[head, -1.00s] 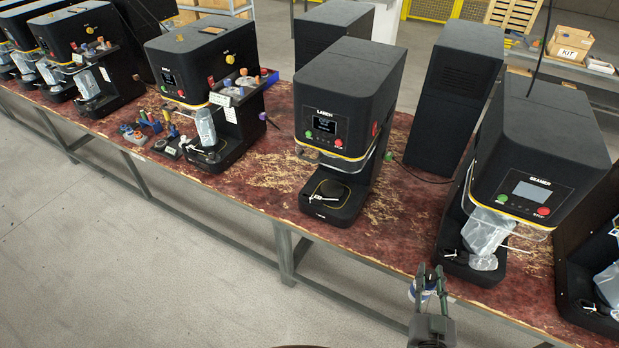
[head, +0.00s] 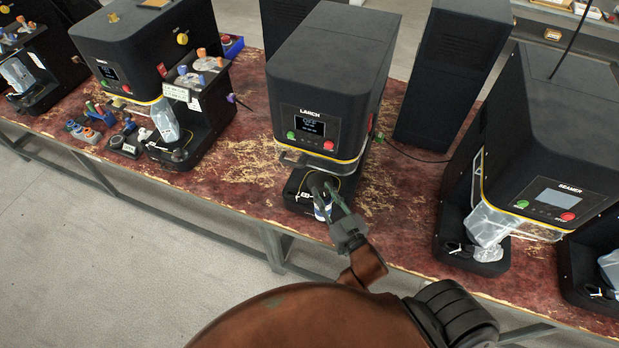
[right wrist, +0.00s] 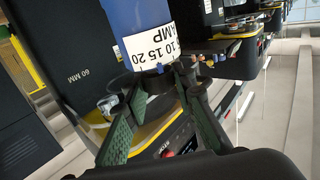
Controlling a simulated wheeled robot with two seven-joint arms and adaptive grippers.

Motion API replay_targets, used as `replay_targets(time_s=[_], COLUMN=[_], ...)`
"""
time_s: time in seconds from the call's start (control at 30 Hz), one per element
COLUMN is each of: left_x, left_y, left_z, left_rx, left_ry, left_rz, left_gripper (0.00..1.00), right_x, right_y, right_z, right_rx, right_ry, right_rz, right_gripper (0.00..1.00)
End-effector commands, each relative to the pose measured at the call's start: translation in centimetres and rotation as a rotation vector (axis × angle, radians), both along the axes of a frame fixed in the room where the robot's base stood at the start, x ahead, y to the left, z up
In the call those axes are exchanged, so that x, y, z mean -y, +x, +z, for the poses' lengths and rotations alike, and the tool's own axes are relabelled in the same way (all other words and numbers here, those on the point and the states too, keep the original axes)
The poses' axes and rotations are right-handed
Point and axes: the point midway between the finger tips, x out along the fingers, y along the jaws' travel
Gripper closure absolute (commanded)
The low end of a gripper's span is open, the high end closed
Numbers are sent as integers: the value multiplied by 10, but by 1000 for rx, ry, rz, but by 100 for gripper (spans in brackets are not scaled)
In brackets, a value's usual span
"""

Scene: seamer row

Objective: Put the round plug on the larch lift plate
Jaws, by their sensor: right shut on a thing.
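The LARCH machine (head: 318,105) stands mid-table in the head view, with its dark round lift plate (head: 338,184) low at the front, partly covered by my gripper. My right gripper (head: 325,196) is in front of the machine, over the plate area, shut on the round plug (head: 322,211), which looks blue and white. In the right wrist view the plug (right wrist: 138,18) is a blue cylinder with a white label with numbers and "AMP", at the fingertips (right wrist: 160,80). I cannot tell whether the plug touches the plate. My left gripper is out of view.
The SEAMER machine (head: 545,150) stands to the right with a clear bag at its front. Another machine (head: 140,50) with tools and small parts is to the left. A tall black box (head: 450,75) stands behind. The red worn table (head: 395,225) has bare room between machines.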

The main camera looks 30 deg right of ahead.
Motion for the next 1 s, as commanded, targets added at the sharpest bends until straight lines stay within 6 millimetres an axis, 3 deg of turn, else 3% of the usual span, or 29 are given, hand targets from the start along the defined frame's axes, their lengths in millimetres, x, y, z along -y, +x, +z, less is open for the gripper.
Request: replay_targets(time_s=[0.03, 0.13, 0.23, 0.33, 0.8, 1.0], left_x=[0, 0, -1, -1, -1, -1], left_y=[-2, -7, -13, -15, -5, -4], left_z=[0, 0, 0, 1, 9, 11], left_rx=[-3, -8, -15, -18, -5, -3], left_ry=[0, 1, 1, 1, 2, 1], left_rz=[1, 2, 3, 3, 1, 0], left_gripper=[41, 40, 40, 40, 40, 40], right_x=[18, 43, 59, 66, 76, 80], right_y=[-5, -11, -15, -7, 109, 148], right_z=[-9, -20, -24, -25, -23, -25], right_rx=[1, 13, 23, 30, 31, 28], right_ry=[-1, 1, 1, 1, 1, 2], right_rz=[-11, -26, -39, -45, -47, -48], right_gripper=[100, 100, 100, 100, 100, 100])
